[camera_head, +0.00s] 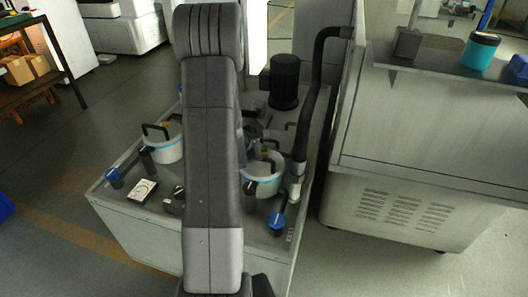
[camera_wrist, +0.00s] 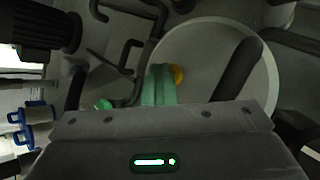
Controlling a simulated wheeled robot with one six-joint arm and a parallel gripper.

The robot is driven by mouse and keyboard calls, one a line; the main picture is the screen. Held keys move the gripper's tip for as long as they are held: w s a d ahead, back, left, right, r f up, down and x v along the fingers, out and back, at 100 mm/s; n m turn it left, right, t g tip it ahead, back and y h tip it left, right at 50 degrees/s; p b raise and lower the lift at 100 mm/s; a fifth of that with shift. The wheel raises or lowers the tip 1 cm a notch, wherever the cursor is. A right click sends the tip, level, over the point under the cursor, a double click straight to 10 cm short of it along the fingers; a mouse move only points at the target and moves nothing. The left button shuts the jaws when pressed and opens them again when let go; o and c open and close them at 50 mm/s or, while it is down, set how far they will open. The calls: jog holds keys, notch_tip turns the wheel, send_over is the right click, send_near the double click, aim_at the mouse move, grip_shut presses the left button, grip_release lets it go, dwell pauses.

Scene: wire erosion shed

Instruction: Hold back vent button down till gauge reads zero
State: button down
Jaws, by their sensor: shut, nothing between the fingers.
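In the wrist view my gripper (camera_wrist: 160,72) is shut, its green fingers together over a pale round lid (camera_wrist: 205,42). A yellow-orange button (camera_wrist: 179,75) shows right beside the fingertips, partly hidden; I cannot tell whether they touch or press it. In the head view my arm covers the middle of the cabinet, and my gripper is mostly hidden behind it. A white square gauge (camera_head: 143,191) sits on the cabinet top at left; its needle is too small to read. Two round pots with light-blue bands stand there, one at left (camera_head: 168,150) and one at right (camera_head: 265,186).
Blue-handled valves stand at the cabinet's front left (camera_head: 114,177) and front right (camera_head: 277,221). A black motor (camera_head: 284,80) and a thick black hose (camera_head: 308,112) rise behind. A grey machine (camera_head: 425,130) stands close at right. The floor at left is open.

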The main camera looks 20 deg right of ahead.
jog(key=shift+w+d+r+p, duration=0.15)
jog(key=shift+w+r+p, duration=0.05)
jog(key=shift+r+p, duration=0.35)
jog(key=shift+r+p, duration=1.5)
jog(key=shift+r, duration=1.15)
jog(key=shift+f+b, duration=0.55)
jog(key=shift+f, duration=0.25)
jog(key=shift+f+b, duration=0.4)
jog(key=shift+f, duration=0.2)
jog(key=shift+r+p, duration=0.5)
jog(key=shift+p, duration=0.3)
jog(key=shift+r+p, duration=0.15)
jog(key=shift+p, duration=0.8)
